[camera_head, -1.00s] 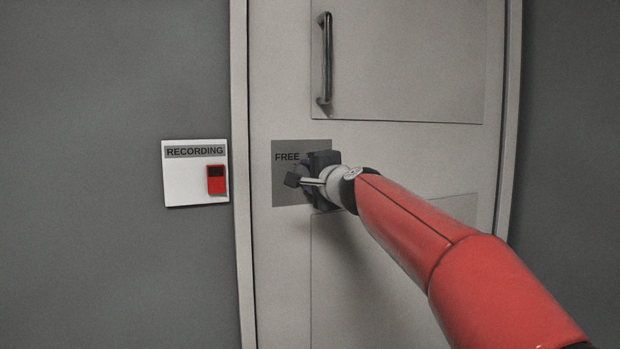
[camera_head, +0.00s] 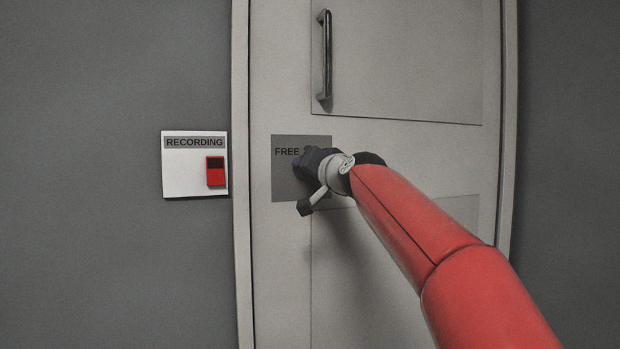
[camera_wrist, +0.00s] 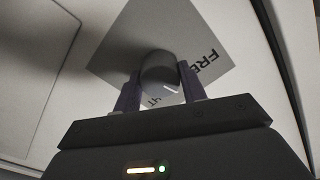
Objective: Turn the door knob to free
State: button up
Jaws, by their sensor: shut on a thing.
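The door knob (camera_wrist: 160,73) is a dark round knob with a light pointer mark, set on a grey square plate (camera_head: 284,184) on the door. The plate carries the word FREE at its upper left; other lettering on it is partly hidden. My gripper (camera_wrist: 160,92) has one finger on each side of the knob and is shut on it. In the wrist view the pointer mark sits toward the lower right of the knob's face, and the plate appears tilted. In the head view my gripper (camera_head: 308,164) hides the knob.
The pale door (camera_head: 400,150) has a dark vertical handle (camera_head: 325,58) above the plate. A white panel (camera_head: 182,184) marked RECORDING, with a red switch (camera_head: 215,172), is on the grey wall to the left of the door frame. The wall left of it is bare.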

jog(key=n+b, duration=0.2)
jog(key=n, duration=0.4)
jog(key=shift+n, duration=0.4)
dwell(0.3)
jog(key=o, duration=1)
jog(key=b+v, duration=0.3)
jog(key=v, duration=0.4)
jog(key=shift+s+d, duration=0.15)
jog(key=shift+s, duration=0.25)
